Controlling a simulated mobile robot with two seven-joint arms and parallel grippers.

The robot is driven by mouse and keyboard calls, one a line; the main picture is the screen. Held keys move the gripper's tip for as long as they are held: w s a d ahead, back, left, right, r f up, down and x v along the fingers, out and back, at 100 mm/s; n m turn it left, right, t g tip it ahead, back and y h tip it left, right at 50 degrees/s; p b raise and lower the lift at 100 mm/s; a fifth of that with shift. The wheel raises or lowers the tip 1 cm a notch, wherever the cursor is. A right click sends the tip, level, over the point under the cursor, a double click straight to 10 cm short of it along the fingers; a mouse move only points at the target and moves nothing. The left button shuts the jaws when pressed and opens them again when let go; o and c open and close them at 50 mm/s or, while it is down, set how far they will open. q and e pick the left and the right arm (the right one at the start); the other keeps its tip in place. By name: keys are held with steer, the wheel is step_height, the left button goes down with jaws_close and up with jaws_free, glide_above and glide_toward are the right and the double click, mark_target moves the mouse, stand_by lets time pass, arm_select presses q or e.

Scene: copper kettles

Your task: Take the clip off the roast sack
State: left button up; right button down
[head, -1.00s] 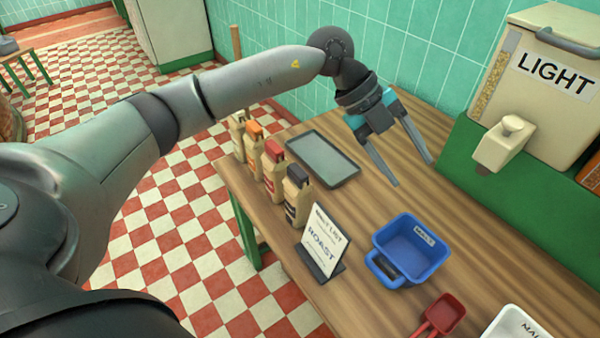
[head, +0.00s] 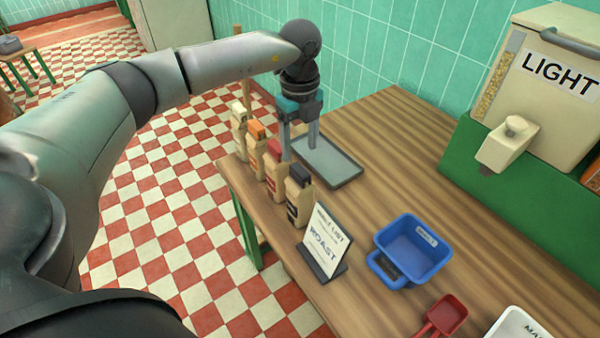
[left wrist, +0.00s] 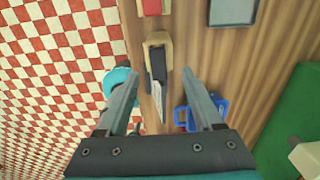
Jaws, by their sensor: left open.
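Several small tan sacks stand in a row along the table's left edge. Their clips are pale, orange, red and black. The sack nearest the card (head: 325,238) reading "ROAST" is the black-clipped sack (head: 295,212); its black clip (head: 300,175) is on its top. In the left wrist view this sack (left wrist: 152,42) and its dark clip (left wrist: 158,64) lie between the finger lines, beyond the fingertips. My left gripper (head: 299,152) is open and empty, pointing down above the table near the row. It partly hides the grey tray behind. My right gripper is not in view.
The grey tray (head: 340,170) lies behind the row. A blue bin (head: 432,232), a red scoop (head: 447,312) and a white container (head: 515,324) are on the right. A "LIGHT" dispenser (head: 545,100) stands at the back right. The middle of the table is clear.

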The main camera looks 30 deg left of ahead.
mark_target(300, 169)
arm_select(q)
steer(key=shift+s+d+f, duration=0.1)
steer(key=shift+s+f, duration=0.05)
steer(key=shift+f, duration=1.45)
steer(key=shift+s+d+f, duration=0.1)
steer(key=shift+s+f, duration=0.05)
steer(key=shift+f, duration=1.4)
jaws_close()
